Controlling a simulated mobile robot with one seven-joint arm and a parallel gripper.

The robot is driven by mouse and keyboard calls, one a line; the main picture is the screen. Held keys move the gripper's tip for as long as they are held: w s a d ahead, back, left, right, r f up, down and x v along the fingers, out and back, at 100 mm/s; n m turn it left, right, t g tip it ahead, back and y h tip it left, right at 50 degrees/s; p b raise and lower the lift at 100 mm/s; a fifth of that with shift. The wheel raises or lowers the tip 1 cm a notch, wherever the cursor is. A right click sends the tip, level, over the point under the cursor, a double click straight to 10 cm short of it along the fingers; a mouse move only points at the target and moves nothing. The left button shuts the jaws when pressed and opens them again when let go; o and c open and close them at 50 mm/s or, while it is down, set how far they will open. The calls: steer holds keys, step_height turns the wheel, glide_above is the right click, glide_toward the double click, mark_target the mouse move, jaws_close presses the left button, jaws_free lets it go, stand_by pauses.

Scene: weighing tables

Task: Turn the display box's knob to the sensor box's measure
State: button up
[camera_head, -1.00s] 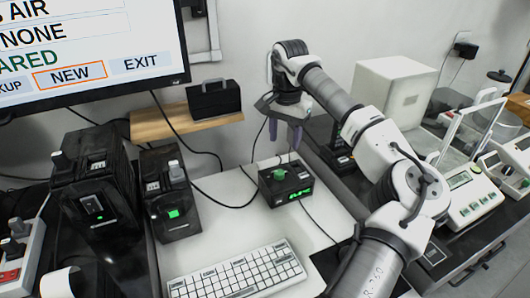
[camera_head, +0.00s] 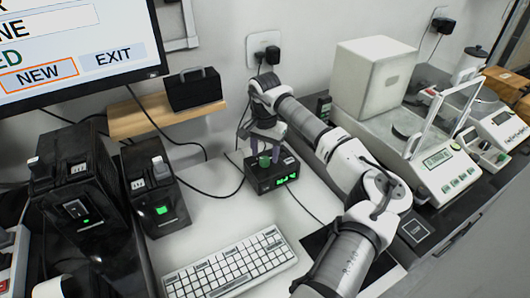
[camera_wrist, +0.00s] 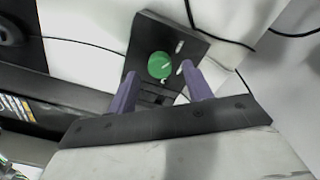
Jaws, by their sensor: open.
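The display box is a small black box (camera_head: 279,178) with lit green digits on its front and a green knob (camera_head: 264,161) on top. It stands on the white table behind the keyboard. In the wrist view the round green knob (camera_wrist: 160,66) bears a pale mark, and the box's dark top (camera_wrist: 152,38) surrounds it. My gripper (camera_head: 266,147) is open just over the box. In the wrist view its two purple fingertips (camera_wrist: 158,72) lie on either side of the knob, with gaps. The digits are too small to read. I cannot tell which unit is the sensor box.
Two black units (camera_head: 80,185) (camera_head: 153,190) with small green lights stand at the left. A keyboard (camera_head: 230,268) lies in front. A monitor (camera_head: 75,45) hangs upper left, above a wooden shelf (camera_head: 150,120) with a black case. A balance (camera_head: 440,165) stands right.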

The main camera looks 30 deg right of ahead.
steer(key=shift+f, duration=0.9)
steer(key=shift+c, duration=0.2)
steer(key=c, duration=0.9)
